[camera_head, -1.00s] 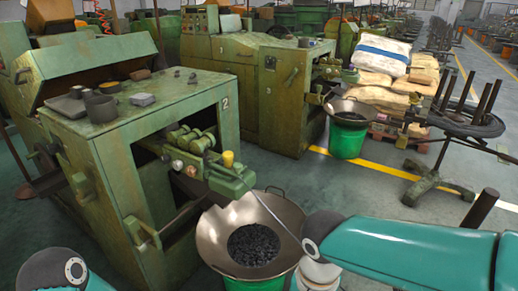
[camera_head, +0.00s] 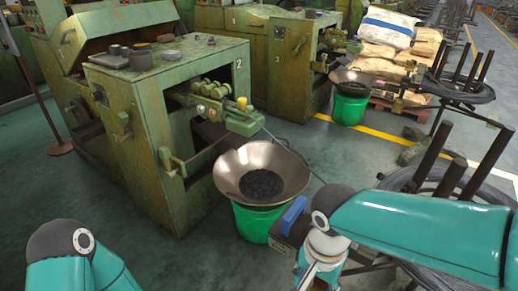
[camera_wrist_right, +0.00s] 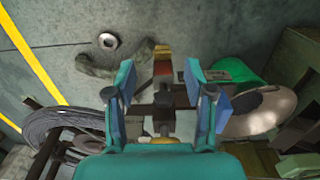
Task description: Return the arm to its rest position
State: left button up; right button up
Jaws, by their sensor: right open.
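My right arm (camera_head: 425,232) reaches in from the right in the head view, bent at a joint above the floor. My right gripper (camera_wrist_right: 162,88) is open in the right wrist view, with nothing held between its blue-padded fingers. One blue part of it (camera_head: 293,215) shows in the head view just right of the green bucket (camera_head: 258,222); I cannot tell whether they touch. My left arm (camera_head: 70,262) shows only as a teal link and dark joint at the lower left. Its gripper is out of view.
A wide metal pan (camera_head: 225,172) with dark pieces sits on the bucket, before green machine 2 (camera_head: 150,150). A coil rack (camera_head: 450,180) stands at right, near my right arm. Sacks (camera_head: 385,50) and another bucket (camera_head: 350,108) are farther back. Grey floor (camera_head: 310,150) is open between.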

jog(key=s+d+f+m+g, duration=0.1)
jog(key=s+d+f+g, duration=0.15)
jog(key=f, duration=0.45)
jog(key=s+d+f+m+g, duration=0.1)
jog(key=s+d+f+g, duration=0.15)
jog(key=f, duration=0.45)
jog(key=s+a+f+n+t+y, duration=0.15)
jog(key=s+f, duration=0.25)
jog(key=f, duration=0.4)
jog(key=s+a+f+n+t+y, duration=0.1)
jog(key=s+a+f+n+y, duration=0.2)
jog(key=f, duration=0.6)
jog(key=w+d+n+t, duration=0.2)
jog(key=w+t, duration=0.1)
jog(key=w, duration=0.1)
notch_tip(320, 180, up, 16)
jog(key=p, duration=1.6)
jog(key=shift+w+a+r+p, duration=0.25)
jog(key=shift+a+p, duration=0.05)
jog(key=shift+p, duration=0.1)
jog(key=shift+f+h, duration=0.1)
jog(key=shift+h, duration=0.15)
jog(key=shift+c, duration=1.2)
pick_arm(q)
notch_tip(320, 180, up, 17)
jog(key=shift+d+f, duration=0.15)
jog(key=shift+d, duration=0.05)
